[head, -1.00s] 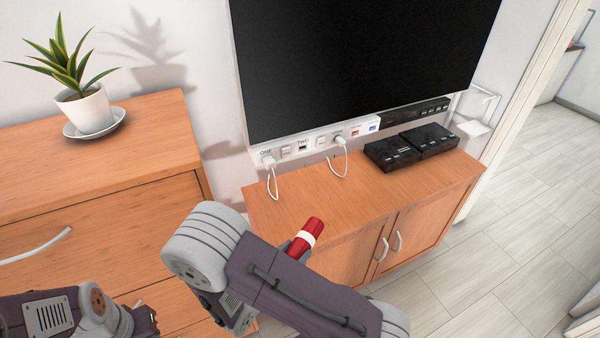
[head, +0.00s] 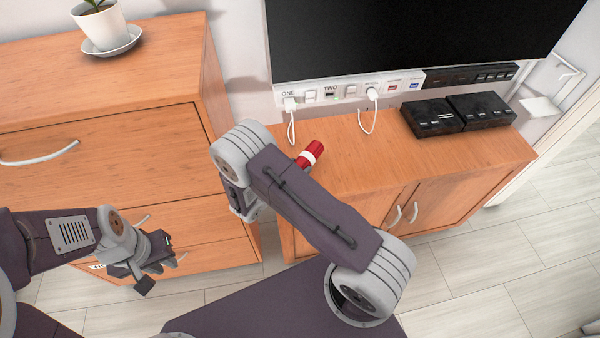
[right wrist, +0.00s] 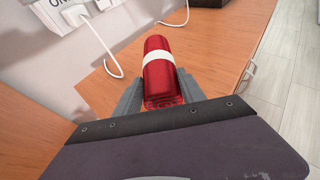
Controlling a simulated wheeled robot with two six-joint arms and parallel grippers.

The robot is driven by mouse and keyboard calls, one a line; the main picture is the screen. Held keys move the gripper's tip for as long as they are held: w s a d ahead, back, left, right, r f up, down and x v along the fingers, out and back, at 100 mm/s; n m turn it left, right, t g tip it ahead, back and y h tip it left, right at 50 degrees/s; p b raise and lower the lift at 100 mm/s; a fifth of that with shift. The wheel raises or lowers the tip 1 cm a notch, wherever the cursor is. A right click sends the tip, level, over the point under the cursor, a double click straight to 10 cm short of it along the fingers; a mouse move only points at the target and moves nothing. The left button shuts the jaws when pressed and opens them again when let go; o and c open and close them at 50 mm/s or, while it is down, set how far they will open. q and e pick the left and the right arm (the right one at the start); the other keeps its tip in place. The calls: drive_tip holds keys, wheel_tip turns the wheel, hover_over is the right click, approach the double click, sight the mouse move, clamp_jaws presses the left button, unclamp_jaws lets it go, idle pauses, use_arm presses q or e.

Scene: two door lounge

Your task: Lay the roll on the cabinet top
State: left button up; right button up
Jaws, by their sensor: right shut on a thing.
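The roll (head: 311,154) is a red cylinder with a white band. In the head view it sticks out past my right arm, in front of the low wooden cabinet top (head: 450,152). In the right wrist view the roll (right wrist: 158,75) lies between the two grey fingers of my right gripper (right wrist: 158,92), which is shut on it. The cabinet top (right wrist: 215,45) shows behind and below it; the gap between them is hard to judge. My left gripper (head: 162,268) is empty, fingers apart, in front of the drawer unit at the lower left.
Two black boxes (head: 458,114) stand on the cabinet top's right part. A socket strip (head: 345,92) with white cables hanging to the top runs below the TV (head: 410,35). A taller drawer unit (head: 110,70) with a potted plant (head: 98,25) stands left. The top's front middle is clear.

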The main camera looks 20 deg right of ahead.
drive_tip(key=shift+w+f, duration=0.15)
drive_tip(key=shift+w, duration=0.15)
drive_tip(key=shift+f, duration=2.15)
drive_tip(key=o, duration=1.5)
drive_tip(key=shift+c, duration=0.2)
